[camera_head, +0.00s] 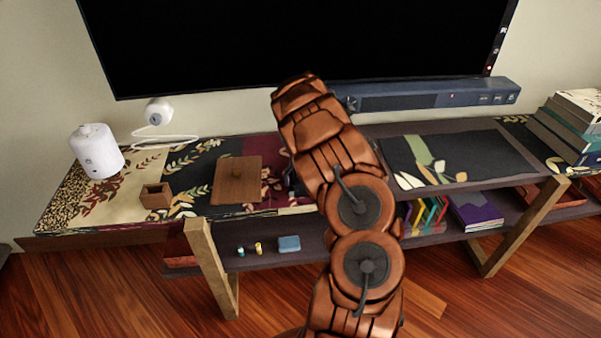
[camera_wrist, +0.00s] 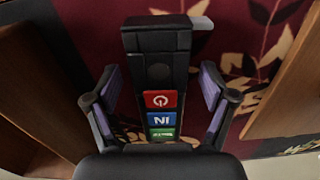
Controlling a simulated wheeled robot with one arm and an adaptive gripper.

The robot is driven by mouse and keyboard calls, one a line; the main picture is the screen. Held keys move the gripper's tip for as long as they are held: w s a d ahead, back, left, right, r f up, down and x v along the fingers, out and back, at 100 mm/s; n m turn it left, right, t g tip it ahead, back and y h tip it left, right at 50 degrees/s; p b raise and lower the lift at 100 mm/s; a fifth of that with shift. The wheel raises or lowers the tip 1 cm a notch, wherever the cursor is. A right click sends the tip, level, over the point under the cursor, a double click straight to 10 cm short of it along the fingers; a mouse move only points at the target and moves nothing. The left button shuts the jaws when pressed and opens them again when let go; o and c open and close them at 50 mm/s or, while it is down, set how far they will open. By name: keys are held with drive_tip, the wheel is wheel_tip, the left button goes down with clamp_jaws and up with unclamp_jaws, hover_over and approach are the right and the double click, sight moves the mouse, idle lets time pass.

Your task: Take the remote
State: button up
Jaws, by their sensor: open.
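The remote (camera_wrist: 161,60) is a black bar with red, blue and green buttons, lying on dark red leaf-patterned cloth in the wrist view. My gripper (camera_wrist: 160,88) is open, with one purple-padded finger on each side of the remote. Gaps show between the fingers and the remote's sides. The near end of the remote is hidden by my gripper's dark body. In the head view my copper-coloured arm covers the remote, and only a small dark part of my gripper (camera_head: 291,183) shows.
Brown wooden pieces stand left (camera_wrist: 28,90) and right (camera_wrist: 290,90) of my gripper. The bench holds a wooden board (camera_head: 237,180), small wooden box (camera_head: 156,196), white cylinder (camera_head: 97,151), white camera (camera_head: 158,112), soundbar (camera_head: 430,96) and books (camera_head: 570,130). A television (camera_head: 300,40) hangs behind.

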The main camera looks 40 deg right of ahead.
drive_tip(key=c, duration=1.3)
drive_tip(key=shift+c, duration=0.3)
drive_tip(key=shift+r, duration=0.15)
